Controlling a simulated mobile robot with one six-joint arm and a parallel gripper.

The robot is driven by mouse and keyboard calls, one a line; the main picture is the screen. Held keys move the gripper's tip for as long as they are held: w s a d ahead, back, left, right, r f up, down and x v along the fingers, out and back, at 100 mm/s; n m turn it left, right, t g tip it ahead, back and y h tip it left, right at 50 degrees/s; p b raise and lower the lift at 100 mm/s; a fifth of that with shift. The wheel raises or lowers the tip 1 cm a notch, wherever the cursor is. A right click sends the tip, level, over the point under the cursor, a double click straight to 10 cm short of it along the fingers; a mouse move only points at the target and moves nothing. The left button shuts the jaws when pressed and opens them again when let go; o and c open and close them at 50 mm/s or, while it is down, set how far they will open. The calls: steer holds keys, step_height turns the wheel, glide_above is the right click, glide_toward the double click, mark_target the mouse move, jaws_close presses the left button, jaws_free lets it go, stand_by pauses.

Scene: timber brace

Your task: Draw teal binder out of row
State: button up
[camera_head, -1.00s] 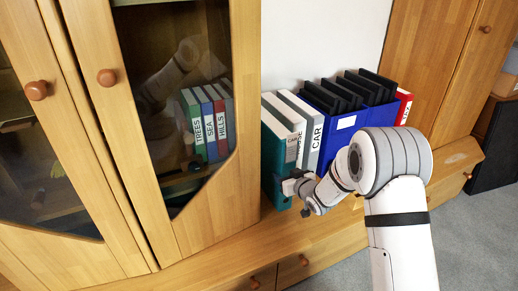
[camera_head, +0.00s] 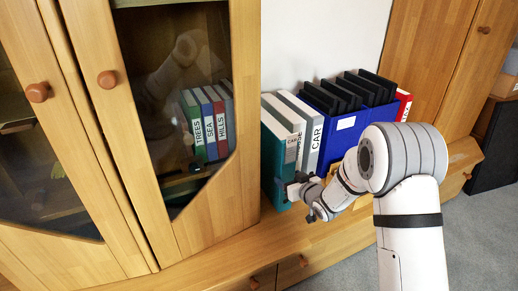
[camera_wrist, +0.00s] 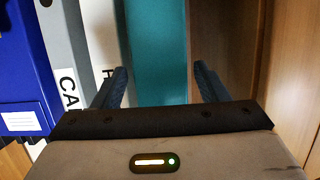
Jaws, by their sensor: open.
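The teal binder (camera_head: 273,160) stands upright at the left end of the row, beside the cabinet's side wall. In the wrist view its teal spine (camera_wrist: 160,60) runs between the two fingers of my gripper (camera_wrist: 160,85). The fingers are open, one on each side of the binder, with a gap to its right. Contact with the left finger cannot be told. In the head view my gripper (camera_head: 292,190) is at the lower part of the binder's spine, partly hidden by my wrist.
Grey-white binders (camera_head: 310,130) stand right of the teal one, then a blue box (camera_head: 345,125) with black folders and a red binder (camera_head: 404,103). The glass-door cabinet (camera_head: 245,120) is close on the left. The wooden ledge (camera_head: 235,240) in front is clear.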

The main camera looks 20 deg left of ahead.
steer(key=shift+v, duration=2.4)
